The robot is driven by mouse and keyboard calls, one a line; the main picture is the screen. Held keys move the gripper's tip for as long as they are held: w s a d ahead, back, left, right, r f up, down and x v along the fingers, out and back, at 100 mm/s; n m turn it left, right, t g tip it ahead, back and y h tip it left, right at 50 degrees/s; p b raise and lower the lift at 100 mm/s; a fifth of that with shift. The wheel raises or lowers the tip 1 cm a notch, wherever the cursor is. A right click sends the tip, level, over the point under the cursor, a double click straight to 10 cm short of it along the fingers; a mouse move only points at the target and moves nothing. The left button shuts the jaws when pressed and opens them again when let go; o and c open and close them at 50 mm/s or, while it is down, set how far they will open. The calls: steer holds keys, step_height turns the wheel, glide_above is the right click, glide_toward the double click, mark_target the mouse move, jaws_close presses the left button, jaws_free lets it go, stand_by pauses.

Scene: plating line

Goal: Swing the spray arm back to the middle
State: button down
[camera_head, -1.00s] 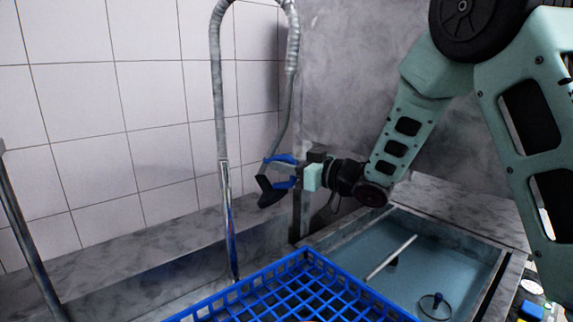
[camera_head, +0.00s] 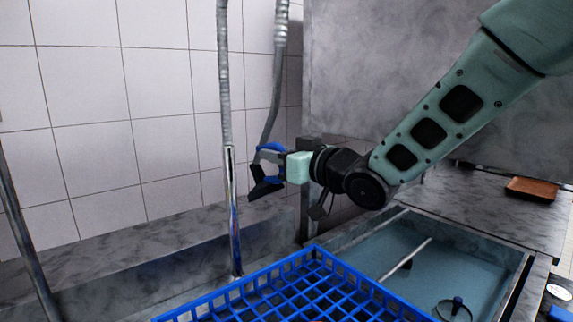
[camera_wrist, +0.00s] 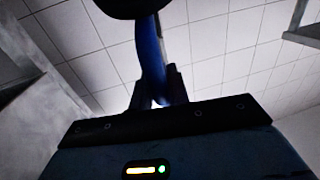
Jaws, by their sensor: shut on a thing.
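The spray arm has a grey hose (camera_head: 278,75) that hangs down from above the frame. At its lower end is a spray head with a blue handle (camera_head: 270,148) and a dark nozzle (camera_head: 264,186). My gripper (camera_head: 275,166) is shut on the spray arm's handle, just right of the upright metal pipe (camera_head: 231,185). In the wrist view the blue handle (camera_wrist: 152,62) rises between my dark fingertips (camera_wrist: 160,88). A dark round part covers its top there.
A blue rack (camera_head: 315,252) stands below, at the front. A water-filled sink (camera_head: 460,262) is at the right, with a pale rod and a dark round item in it. A brown tray (camera_head: 532,188) lies on the far right counter. A tiled wall (camera_head: 85,165) is behind.

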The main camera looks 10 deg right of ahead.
steer(key=shift+s+a, duration=0.8)
steer(key=shift+a, duration=0.2)
steer(key=c, duration=1.4)
jaws_free()
steer(key=shift+a, duration=0.15)
steer(key=shift+o, duration=0.2)
steer(key=shift+w+d, duration=0.1)
steer(key=shift+d, duration=0.1)
steer(key=b+v, duration=0.4)
steer(key=v, duration=1.3)
steer(key=shift+d+b, duration=0.25)
steer(key=shift+b, duration=0.05)
